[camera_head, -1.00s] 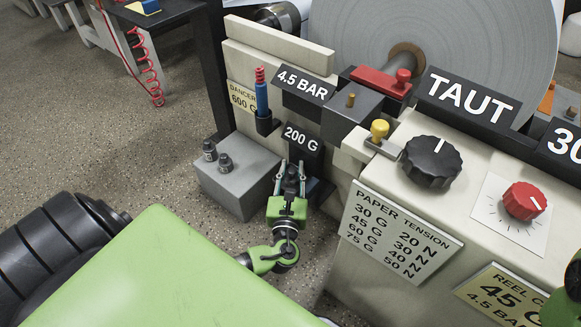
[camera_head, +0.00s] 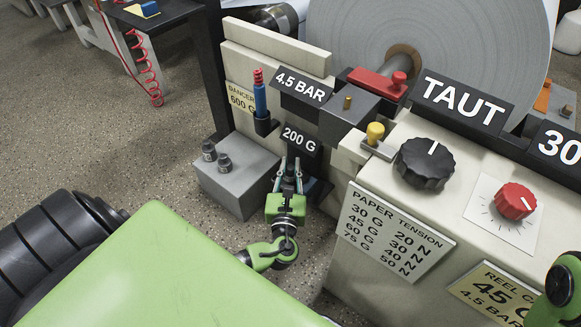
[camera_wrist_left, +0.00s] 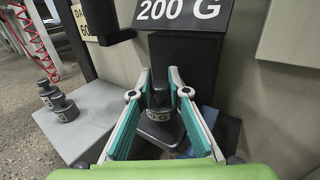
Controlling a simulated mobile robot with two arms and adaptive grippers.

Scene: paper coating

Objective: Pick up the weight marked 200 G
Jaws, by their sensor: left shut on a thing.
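My left gripper (camera_head: 290,172) is below the black 200 G sign (camera_head: 300,139) on the machine's front. In the left wrist view, the fingers of my left gripper (camera_wrist_left: 160,80) are closed around the upper part of a dark weight (camera_wrist_left: 159,97). A pale label ending in "G" shows low on that weight; the fingers hide part of it. The 200 G sign also shows in the wrist view (camera_wrist_left: 180,10), above and behind the weight. In the head view the gripper mostly hides the weight. My right gripper is outside the pictures; only part of a green arm shows at lower right.
Two other dark weights (camera_head: 224,162) stand on a grey block (camera_head: 238,186) left of my gripper; they also show in the wrist view (camera_wrist_left: 65,108). The machine front with the tension chart (camera_head: 393,232) is close on the right. Open floor (camera_head: 120,150) lies left.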

